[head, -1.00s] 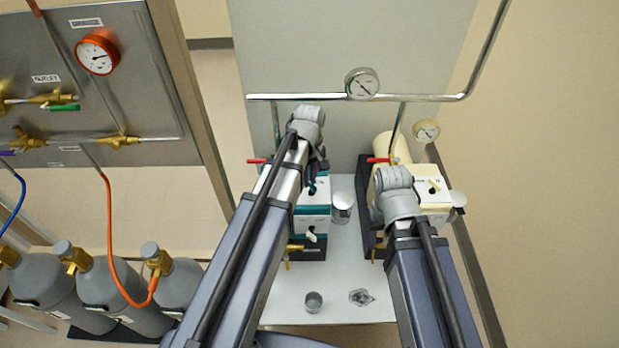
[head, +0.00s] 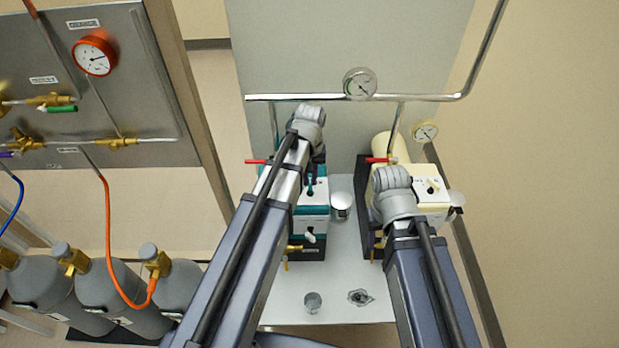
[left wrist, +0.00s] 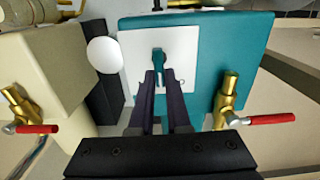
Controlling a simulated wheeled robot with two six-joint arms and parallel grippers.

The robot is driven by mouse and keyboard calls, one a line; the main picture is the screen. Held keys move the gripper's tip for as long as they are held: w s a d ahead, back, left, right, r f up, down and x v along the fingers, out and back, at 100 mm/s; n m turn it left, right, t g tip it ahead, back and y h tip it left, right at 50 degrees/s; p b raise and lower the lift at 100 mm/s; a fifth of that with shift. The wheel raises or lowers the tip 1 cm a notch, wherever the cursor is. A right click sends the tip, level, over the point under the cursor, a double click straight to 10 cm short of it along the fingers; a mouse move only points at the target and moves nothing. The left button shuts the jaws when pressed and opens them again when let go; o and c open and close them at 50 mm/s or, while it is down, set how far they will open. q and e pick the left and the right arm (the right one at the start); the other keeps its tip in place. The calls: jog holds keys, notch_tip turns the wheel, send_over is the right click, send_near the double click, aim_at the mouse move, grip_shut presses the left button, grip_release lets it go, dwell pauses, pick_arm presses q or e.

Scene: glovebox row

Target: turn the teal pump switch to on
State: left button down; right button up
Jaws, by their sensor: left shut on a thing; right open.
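The teal pump (head: 314,225) stands on the white bench under my left arm in the head view. Its white panel carries a teal switch (left wrist: 157,58), a short lever pointing toward my gripper in the left wrist view; the switch also shows in the head view (head: 310,188). My left gripper (left wrist: 157,77) is shut on the lever's end, one dark finger on each side. The panel's markings are too small to read. My right arm is over the cream pump (head: 430,188); its gripper is hidden behind its wrist.
A brass valve with a red handle (left wrist: 270,119) sits beside the teal pump. A metal canister (head: 341,203) stands between the pumps. A small cup (head: 313,301) and a metal piece (head: 360,297) lie on the bench (head: 335,270) at the front, where there is free room.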

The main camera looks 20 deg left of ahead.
aim_at(310, 182)
dwell(0.5)
pick_arm(q)
jog(key=c, duration=0.9)
grip_release()
jog(key=shift+r, duration=0.15)
notch_tip(310, 182, up, 8)
jog(key=p, duration=0.8)
jog(key=shift+f, duration=0.2)
jog(key=shift+d+f, duration=0.1)
